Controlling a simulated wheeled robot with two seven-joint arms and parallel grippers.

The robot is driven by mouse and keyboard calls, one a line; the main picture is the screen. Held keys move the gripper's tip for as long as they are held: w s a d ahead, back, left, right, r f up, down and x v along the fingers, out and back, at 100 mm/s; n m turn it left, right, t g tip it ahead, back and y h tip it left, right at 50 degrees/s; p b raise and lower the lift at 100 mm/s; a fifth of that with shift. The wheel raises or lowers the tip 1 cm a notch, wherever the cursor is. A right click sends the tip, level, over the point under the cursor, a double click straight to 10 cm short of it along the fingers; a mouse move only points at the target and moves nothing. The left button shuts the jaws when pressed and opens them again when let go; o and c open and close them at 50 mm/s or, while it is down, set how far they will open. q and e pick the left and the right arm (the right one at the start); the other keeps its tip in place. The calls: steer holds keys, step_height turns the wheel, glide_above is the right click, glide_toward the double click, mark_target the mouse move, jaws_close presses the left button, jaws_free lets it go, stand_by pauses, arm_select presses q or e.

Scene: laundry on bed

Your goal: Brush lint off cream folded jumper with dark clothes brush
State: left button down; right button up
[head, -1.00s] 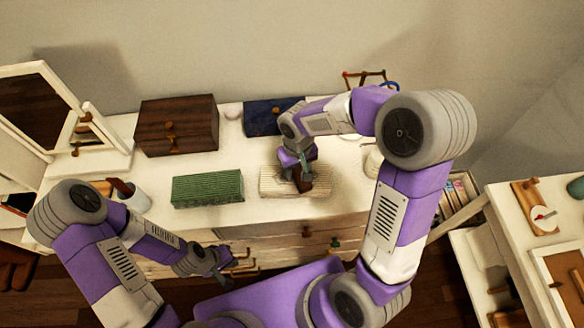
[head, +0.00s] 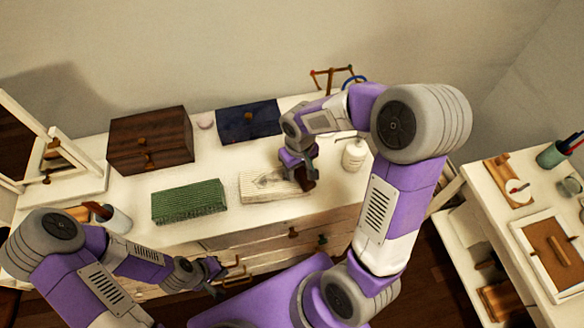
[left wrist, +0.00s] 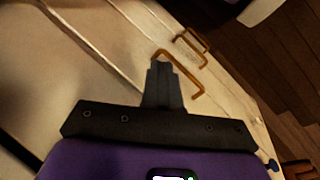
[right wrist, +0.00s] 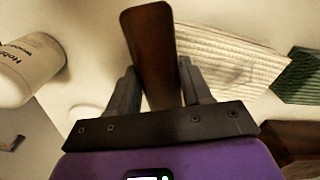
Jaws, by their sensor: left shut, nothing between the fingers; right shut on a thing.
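The cream folded jumper (head: 262,187) lies flat on the white dresser top, with a greyish patch on its upper face. It also shows in the right wrist view (right wrist: 235,62). My right gripper (head: 303,176) is shut on the dark brown clothes brush (right wrist: 152,52), at the jumper's right end. I cannot tell whether the brush touches the knit. In the head view the brush (head: 309,184) is partly hidden by the gripper. My left gripper (head: 216,272) is shut and empty, low in front of the dresser's drawers; its closed fingers show in the left wrist view (left wrist: 164,85).
A green folded knit (head: 188,201) lies left of the jumper. Behind are a brown wooden box (head: 150,139) and a dark blue folded item (head: 250,121). A white bottle (head: 354,155) stands right of the brush. A white cup (head: 113,221) is at the left front.

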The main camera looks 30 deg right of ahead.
mark_target(252, 184)
steer(key=shift+s, duration=0.3)
steer(key=shift+a, duration=0.2)
steer(key=shift+w+a+r, duration=0.1)
steer(key=shift+w+a, duration=0.2)
steer(key=shift+a, duration=0.45)
steer(key=shift+w+a, duration=0.3)
steer(key=shift+a, duration=0.4)
steer(key=shift+w+a+b, duration=0.25)
steer(key=shift+a, duration=0.55)
steer(key=shift+w+a+b, duration=0.2)
steer(key=shift+w+a, duration=0.05)
steer(key=shift+a, duration=0.5)
steer(key=shift+w+a, duration=0.3)
steer(key=shift+a, duration=0.6)
steer(key=shift+w+a, duration=0.3)
steer(key=shift+a, duration=0.55)
steer(key=shift+w+a+f, duration=0.1)
steer(key=shift+w+a, duration=0.15)
steer(key=shift+a, duration=0.55)
steer(key=shift+w+a+f, duration=0.1)
steer(key=shift+w+a, duration=0.1)
steer(key=shift+a, duration=0.55)
steer(key=shift+r, duration=0.1)
